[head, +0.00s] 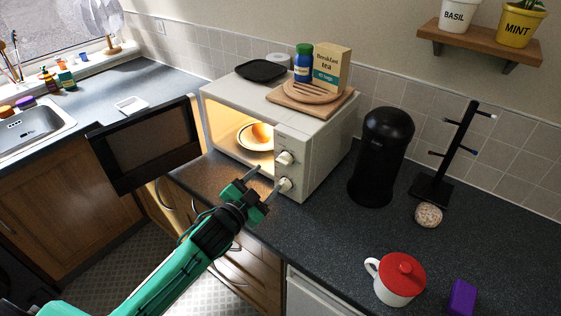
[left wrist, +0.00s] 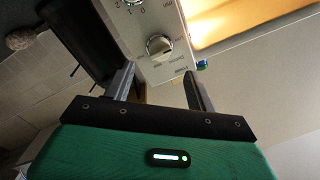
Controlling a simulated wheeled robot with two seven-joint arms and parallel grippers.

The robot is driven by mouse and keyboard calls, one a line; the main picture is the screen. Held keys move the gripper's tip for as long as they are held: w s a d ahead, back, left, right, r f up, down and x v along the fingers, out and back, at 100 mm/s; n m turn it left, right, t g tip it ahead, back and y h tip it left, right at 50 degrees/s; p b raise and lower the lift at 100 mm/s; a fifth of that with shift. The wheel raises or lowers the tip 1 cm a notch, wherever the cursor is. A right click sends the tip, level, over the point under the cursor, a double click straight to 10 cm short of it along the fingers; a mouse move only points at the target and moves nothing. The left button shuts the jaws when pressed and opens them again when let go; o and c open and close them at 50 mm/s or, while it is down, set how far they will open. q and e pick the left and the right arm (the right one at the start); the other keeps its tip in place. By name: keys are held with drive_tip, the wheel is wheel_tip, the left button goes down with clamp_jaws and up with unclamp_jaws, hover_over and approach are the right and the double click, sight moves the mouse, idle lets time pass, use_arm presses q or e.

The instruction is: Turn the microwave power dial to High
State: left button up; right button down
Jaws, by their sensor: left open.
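The white microwave (head: 315,155) stands on the counter with its door (head: 150,145) swung open to the left. Its front panel carries two round dials, an upper one (head: 285,158) and a lower one (head: 285,184). In the left wrist view, which looks upside down, the upper dial (left wrist: 159,46) has small lettering around it, and the other dial (left wrist: 133,3) has numbers and is cut by the top edge. I cannot read the setting. My left gripper (head: 266,179) is open and empty in front of the panel; its fingertips (left wrist: 160,76) appear apart from the dials. My right gripper is not in view.
A plate (head: 252,143) with a round orange item sits in the lit microwave. A black canister (head: 380,160) stands to the right. A red-lidded mug (head: 397,282) is at front right.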

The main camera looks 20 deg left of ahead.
sight(284, 160)
use_arm(q)
drive_tip(key=p+x, duration=0.2)
drive_tip(key=x, duration=0.6)
drive_tip(key=shift+w, duration=0.1)
drive_tip(key=shift+c, duration=0.5)
drive_tip(key=c, duration=0.9)
